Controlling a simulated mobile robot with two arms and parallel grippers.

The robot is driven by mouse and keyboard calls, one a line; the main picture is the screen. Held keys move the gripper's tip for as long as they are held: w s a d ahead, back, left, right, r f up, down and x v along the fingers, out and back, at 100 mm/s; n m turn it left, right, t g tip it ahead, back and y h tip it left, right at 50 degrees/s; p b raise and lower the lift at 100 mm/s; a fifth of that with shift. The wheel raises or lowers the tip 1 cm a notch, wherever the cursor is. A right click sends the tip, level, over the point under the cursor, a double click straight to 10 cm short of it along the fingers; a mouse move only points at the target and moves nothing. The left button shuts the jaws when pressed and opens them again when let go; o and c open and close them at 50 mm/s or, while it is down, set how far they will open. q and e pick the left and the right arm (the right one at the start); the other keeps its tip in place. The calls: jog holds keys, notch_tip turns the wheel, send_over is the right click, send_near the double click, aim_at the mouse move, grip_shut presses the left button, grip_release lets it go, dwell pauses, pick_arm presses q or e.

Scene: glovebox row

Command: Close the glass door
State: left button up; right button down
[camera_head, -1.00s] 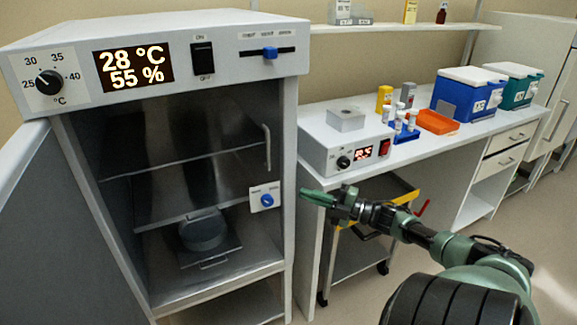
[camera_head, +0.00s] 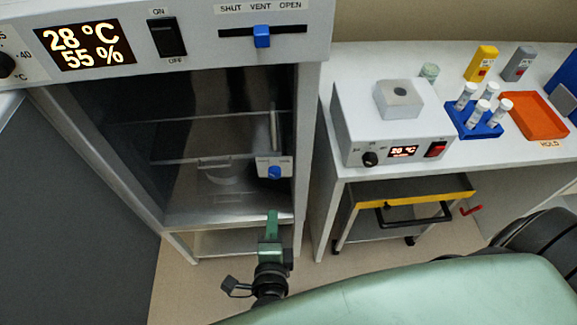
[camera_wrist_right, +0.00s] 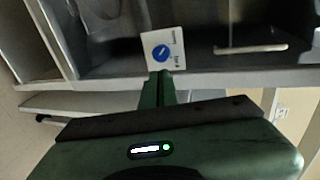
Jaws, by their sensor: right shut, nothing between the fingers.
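The glass door (camera_head: 225,135) is a dark clear pane across the front of the incubator. A thin vertical handle (camera_head: 274,131) is near its right edge and also shows in the right wrist view (camera_wrist_right: 250,48). Below the handle is a white plate with a blue knob (camera_head: 274,172), close ahead of the fingers in the wrist view (camera_wrist_right: 160,53). I cannot tell whether the glass stands ajar. My right gripper (camera_head: 272,214) is shut and empty, just below the plate in the picture; contact cannot be judged. My left gripper is out of view.
The grey outer door (camera_head: 70,210) stands open on the left. A bench (camera_head: 360,85) on the right carries a small heater (camera_head: 385,125), a blue tube rack (camera_head: 473,123) and an orange tray (camera_head: 532,118). A yellow-edged cart (camera_head: 415,190) is underneath.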

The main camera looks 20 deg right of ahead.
jog(key=p+x, duration=0.1)
jog(key=x, duration=0.4)
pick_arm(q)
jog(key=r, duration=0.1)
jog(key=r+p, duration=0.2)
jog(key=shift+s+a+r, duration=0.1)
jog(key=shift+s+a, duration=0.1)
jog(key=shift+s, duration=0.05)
pick_arm(e)
send_near(276, 162)
jog(key=w+f, duration=0.3)
jog(key=shift+w+d, duration=0.2)
jog(key=shift+d, duration=0.05)
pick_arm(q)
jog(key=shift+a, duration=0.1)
pick_arm(e)
jog(key=shift+w+d, duration=0.1)
jog(key=shift+w, duration=0.1)
jog(key=w, duration=0.1)
jog(key=w+d, duration=0.1)
jog(key=w, duration=0.1)
jog(key=shift+w+d, duration=0.1)
jog(key=shift+d, duration=0.25)
jog(key=shift+r, duration=0.25)
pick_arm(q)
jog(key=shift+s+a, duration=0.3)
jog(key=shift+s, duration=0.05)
pick_arm(e)
jog(key=shift+d, duration=0.1)
